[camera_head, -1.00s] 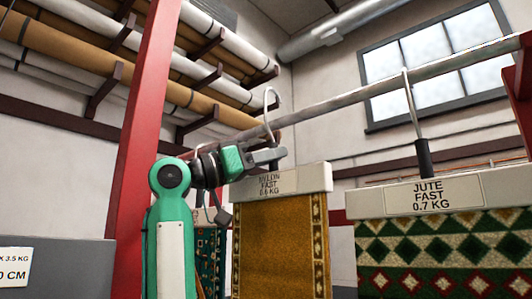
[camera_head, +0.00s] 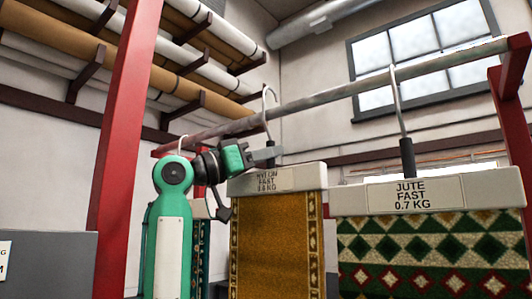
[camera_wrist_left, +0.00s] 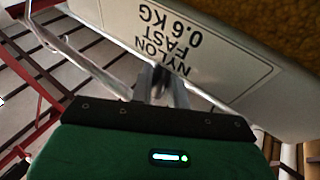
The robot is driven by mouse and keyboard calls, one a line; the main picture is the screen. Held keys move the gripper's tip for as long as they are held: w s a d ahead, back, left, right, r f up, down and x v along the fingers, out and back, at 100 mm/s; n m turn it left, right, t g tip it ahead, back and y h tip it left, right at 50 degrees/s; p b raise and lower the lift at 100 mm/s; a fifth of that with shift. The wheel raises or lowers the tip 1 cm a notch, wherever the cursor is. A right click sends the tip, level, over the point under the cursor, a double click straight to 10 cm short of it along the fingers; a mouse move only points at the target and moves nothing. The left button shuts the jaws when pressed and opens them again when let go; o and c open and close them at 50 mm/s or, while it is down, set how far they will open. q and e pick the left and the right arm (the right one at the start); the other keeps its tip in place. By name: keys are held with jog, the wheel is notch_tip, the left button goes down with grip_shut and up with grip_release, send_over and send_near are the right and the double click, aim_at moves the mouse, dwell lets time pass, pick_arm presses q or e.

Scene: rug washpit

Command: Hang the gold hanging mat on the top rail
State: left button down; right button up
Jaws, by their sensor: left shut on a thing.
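The gold hanging mat (camera_head: 272,250) hangs upright below a pale header bar labelled nylon, fast, 0.6 kg. Its header also shows in the left wrist view (camera_wrist_left: 200,45). My left gripper (camera_head: 270,154) is shut on the dark stem at the base of the mat's hook, just above the header. The hook's curved top (camera_head: 269,88) stands above the line of the top rail (camera_head: 325,95). I cannot tell whether the hook is over the rail or in front of it. My right gripper is not in view.
A green patterned jute mat (camera_head: 420,250) hangs close on the right, its hook on the rail. A teal patterned mat (camera_head: 204,255) is partly hidden behind my left arm. Red posts (camera_head: 128,120) flank the rail. Rolled rugs (camera_head: 60,45) lie on wall racks at upper left.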

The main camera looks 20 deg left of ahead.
aim_at(264, 176)
pick_arm(q)
jog(key=shift+f, duration=0.2)
jog(key=shift+f+b, duration=0.8)
jog(key=shift+f, duration=0.05)
jog(key=shift+f+b, duration=0.8)
jog(key=shift+f, duration=0.3)
jog(key=c, duration=1.3)
grip_release()
